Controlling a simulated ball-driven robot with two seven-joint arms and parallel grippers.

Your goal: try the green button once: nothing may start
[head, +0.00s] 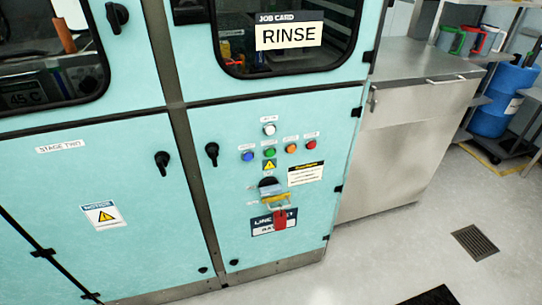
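The green button (270,153) is on the turquoise cabinet door, in a row between a blue button (248,156) on its left and an orange button (291,149) on its right. A red button (311,145) ends the row. A white button or lamp (269,130) sits above the green one. Below is a dark rotary switch (268,183) with a yellow piece (274,198) and a red tag or lock (280,219) hanging under it. The small labels are too small to read. Neither of my grippers shows in the head view.
A job card (289,36) reading RINSE is on the window above. Black door handles (212,153) stick out left of the buttons. A steel cabinet (405,140) stands to the right, with a blue drum (497,103) beyond. The grey floor (400,250) in front is mostly clear, with a drain grate (475,243).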

